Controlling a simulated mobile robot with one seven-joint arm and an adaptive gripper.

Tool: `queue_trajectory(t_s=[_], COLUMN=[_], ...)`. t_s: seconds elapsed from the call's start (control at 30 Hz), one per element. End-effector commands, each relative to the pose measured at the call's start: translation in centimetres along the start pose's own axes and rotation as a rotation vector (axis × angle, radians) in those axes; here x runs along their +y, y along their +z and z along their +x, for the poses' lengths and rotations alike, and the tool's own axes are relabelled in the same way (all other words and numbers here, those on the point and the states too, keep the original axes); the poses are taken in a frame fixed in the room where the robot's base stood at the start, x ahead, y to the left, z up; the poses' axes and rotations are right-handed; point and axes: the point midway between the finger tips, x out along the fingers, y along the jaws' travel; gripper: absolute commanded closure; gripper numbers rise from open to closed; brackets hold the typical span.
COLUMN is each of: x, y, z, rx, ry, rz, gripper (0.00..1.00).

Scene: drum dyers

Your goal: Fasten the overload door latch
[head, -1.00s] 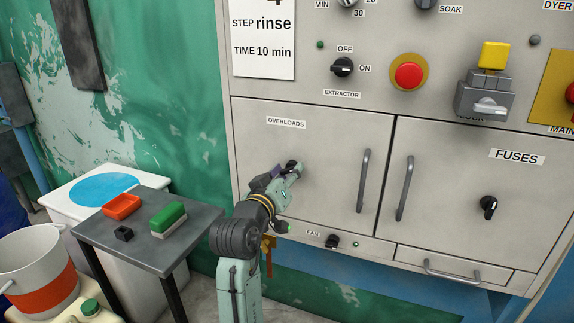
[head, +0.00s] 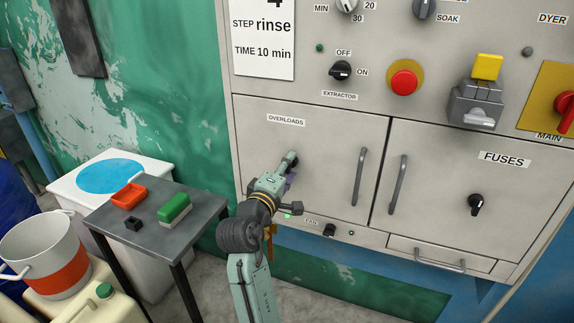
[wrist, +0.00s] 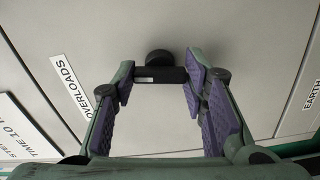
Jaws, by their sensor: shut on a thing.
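The overload door (head: 320,150) is the grey panel labelled OVERLOADS, and it looks closed flush with the cabinet. Its black latch (wrist: 158,74) has a round hub and a short bar, seen in the wrist view between my fingers. My gripper (head: 288,165) is at the latch on the door's left part. In the wrist view my gripper (wrist: 160,88) has its purple-padded fingers either side of the latch bar, shut on it. In the head view my gripper mostly hides the latch, so its angle is hard to read there.
The door's vertical handle (head: 359,177) is to the right of my gripper. The FUSES door (head: 440,170) adjoins with its own black latch (head: 476,204). A small FAN knob (head: 329,230) is just below. A grey side table (head: 190,232) with small items stands at the left.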

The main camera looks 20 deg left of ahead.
Motion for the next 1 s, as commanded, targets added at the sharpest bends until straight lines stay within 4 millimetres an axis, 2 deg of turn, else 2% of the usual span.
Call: queue_trajectory(t_s=[0.33,0.93,0.97,1.0], x=[0.02,0.02,0.02,0.02], y=[0.01,-0.03,-0.03,-0.03], z=[0.01,-0.01,-0.01,-0.01], rx=[0.0,0.0,0.0,0.0], ry=[0.001,0.001,0.001,0.001], rz=[-0.16,-0.197,-0.197,-0.196], gripper=[0.88,0.88,0.59,0.56])
